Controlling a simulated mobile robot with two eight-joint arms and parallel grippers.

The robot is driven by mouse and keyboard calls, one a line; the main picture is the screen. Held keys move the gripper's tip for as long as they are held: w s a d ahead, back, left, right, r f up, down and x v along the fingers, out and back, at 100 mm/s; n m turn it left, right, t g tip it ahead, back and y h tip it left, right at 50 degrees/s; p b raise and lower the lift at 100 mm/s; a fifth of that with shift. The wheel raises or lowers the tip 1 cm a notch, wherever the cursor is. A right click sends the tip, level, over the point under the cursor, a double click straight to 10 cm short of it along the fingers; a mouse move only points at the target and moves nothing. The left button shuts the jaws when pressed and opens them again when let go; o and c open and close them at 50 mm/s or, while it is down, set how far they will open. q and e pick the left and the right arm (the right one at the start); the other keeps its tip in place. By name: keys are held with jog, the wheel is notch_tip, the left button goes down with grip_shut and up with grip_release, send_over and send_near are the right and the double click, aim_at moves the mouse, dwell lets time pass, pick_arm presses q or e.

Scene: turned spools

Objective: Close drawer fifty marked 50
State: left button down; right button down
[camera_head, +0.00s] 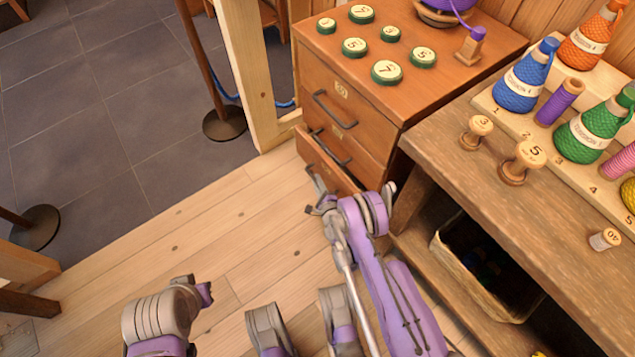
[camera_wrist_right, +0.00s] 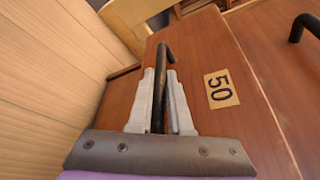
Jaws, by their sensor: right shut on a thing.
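Drawer fifty (camera_head: 308,150) is the low drawer of the brown cabinet in the head view, and it stands pulled out. Its wooden front shows in the right wrist view, with the tan label marked 50 (camera_wrist_right: 221,89) to the right of a dark bar handle (camera_wrist_right: 162,60). My right gripper (camera_head: 316,190) is at the drawer front. In the wrist view its pale fingers (camera_wrist_right: 160,90) stand on both sides of the handle and are shut on it. Part of the drawer is hidden behind my right arm.
The cabinet (camera_head: 400,110) has another drawer with a handle (camera_head: 335,110) above and green-rimmed discs on top. A workbench (camera_head: 480,180) with spools stands to the right, a basket (camera_head: 480,275) below it. A post base (camera_head: 224,123) stands left. The wooden floor before the drawer is clear.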

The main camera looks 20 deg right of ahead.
aim_at(329, 180)
jog(key=shift+w, duration=0.1)
jog(key=shift+w+d+r, duration=0.1)
jog(key=shift+w+d, duration=0.15)
jog(key=shift+d, duration=0.4)
jog(key=shift+w+d+f, duration=0.1)
jog(key=shift+w+d, duration=0.2)
jog(key=shift+d, duration=0.4)
jog(key=shift+w+d+r, duration=0.1)
jog(key=shift+w+d, duration=0.15)
jog(key=shift+d, duration=0.5)
jog(key=c, duration=0.8)
grip_release()
jog(key=shift+c, duration=0.2)
jog(key=shift+s, duration=0.15)
